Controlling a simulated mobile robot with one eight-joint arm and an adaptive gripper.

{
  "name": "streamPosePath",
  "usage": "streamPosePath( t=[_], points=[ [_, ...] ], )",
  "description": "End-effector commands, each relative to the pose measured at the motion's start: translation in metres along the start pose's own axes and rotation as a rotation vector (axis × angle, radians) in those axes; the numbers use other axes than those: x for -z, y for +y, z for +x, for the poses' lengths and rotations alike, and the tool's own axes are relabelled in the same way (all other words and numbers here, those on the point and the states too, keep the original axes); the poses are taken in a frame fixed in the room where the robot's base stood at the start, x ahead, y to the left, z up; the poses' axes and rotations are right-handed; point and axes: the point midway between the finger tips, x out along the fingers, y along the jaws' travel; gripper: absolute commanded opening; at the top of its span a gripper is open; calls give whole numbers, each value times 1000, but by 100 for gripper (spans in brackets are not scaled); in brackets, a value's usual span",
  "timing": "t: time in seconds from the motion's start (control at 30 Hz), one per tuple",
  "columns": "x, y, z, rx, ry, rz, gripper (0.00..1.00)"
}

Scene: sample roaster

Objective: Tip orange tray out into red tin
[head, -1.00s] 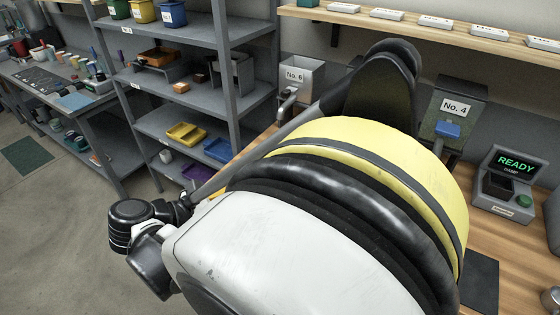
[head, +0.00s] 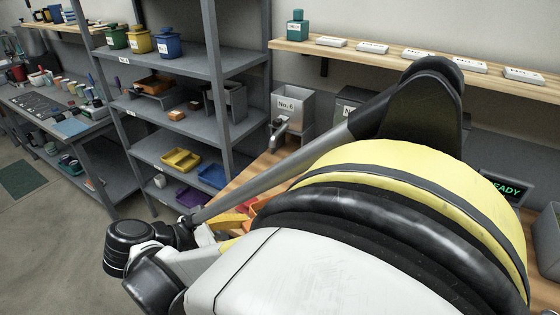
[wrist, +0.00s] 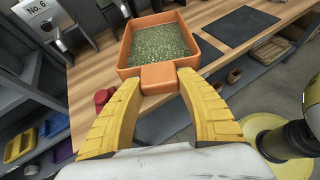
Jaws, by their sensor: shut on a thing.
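The orange tray (wrist: 124,50) is in front of my gripper in the wrist view, filled with small green beans (wrist: 160,45). My gripper (wrist: 160,80) has its yellow fingers shut on the tray's handle block (wrist: 158,78). The tray looks about level, above the wooden counter. A red round thing, likely the red tin (wrist: 102,97), shows left of the handle, beside the left finger and partly hidden by it. In the head view, my arm hides most of the tray and tin; only small orange and red patches show by the yellow fingers.
The wooden counter (wrist: 85,75) runs under the tray. A dispenser marked No. 6 (head: 291,108) stands at its back. A grey shelf rack (head: 190,70) is at the left, with yellow (head: 181,160), blue (head: 212,176) and purple trays. A READY display (head: 505,188) is partly hidden at right.

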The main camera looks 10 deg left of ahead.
Motion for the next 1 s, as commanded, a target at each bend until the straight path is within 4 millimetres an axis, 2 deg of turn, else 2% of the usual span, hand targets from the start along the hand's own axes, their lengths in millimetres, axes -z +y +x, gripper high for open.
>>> streamPosePath(
  t=[0.03,0.73,1.0],
  points=[
    [-6,0,-2,-2,16,7,7],
    [-36,-3,-7,-44,278,113,7],
    [-55,-7,-5,-57,363,146,7]
  ],
)
